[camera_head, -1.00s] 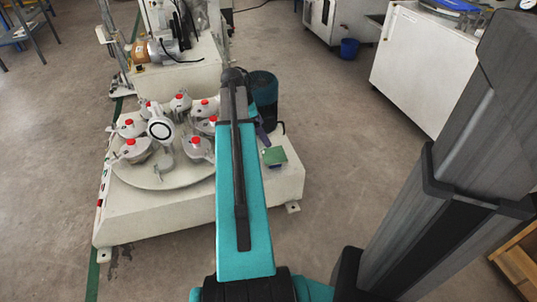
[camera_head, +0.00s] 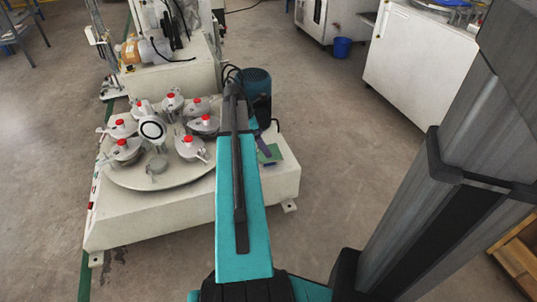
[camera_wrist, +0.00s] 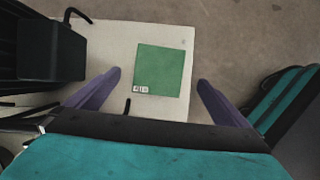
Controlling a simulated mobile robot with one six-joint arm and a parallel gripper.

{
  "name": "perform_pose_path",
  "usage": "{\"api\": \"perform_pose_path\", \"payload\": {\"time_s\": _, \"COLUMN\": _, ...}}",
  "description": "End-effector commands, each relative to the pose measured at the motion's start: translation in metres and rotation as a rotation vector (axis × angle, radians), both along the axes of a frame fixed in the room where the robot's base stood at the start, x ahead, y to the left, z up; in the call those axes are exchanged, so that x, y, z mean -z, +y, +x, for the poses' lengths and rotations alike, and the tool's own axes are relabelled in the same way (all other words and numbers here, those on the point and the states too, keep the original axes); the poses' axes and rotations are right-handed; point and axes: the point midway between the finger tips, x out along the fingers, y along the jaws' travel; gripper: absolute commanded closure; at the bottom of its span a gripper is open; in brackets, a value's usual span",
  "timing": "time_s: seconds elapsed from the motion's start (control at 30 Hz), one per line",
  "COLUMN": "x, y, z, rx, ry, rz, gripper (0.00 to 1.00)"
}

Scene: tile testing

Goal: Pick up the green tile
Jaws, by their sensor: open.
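The green tile (camera_wrist: 162,66) lies flat on the pale machine base (camera_wrist: 110,38) in the wrist view, with a small white label at its lower left corner. In the head view the tile (camera_head: 270,153) shows just right of my arm, near the right end of the machine base (camera_head: 285,182). My gripper (camera_wrist: 159,80) is open and empty. Its two purple fingers stand apart to the left and right of the tile in the picture, with the tile between and slightly beyond their tips. I cannot tell the height of the fingers above it.
A dark motor (camera_head: 257,92) stands on the base close to the tile; its dark housing fills the left of the wrist view (camera_wrist: 45,50). Left of my arm is a round plate (camera_head: 150,177) with several red-topped fixtures. The floor (camera_head: 345,130) to the right is clear.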

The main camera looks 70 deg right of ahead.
Motion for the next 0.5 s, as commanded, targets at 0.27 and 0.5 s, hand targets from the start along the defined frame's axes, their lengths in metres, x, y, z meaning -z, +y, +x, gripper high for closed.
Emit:
{"api": "perform_pose_path", "payload": {"time_s": 0.27, "x": 0.0017, "y": -0.0003, "z": -0.0005, "rx": -0.001, "ry": 0.000, "rz": 0.000, "gripper": 0.00}}
{"api": "perform_pose_path", "payload": {"time_s": 0.5, "x": 0.0072, "y": -0.0008, "z": -0.0007, "rx": -0.001, "ry": 0.000, "rz": 0.000, "gripper": 0.00}}
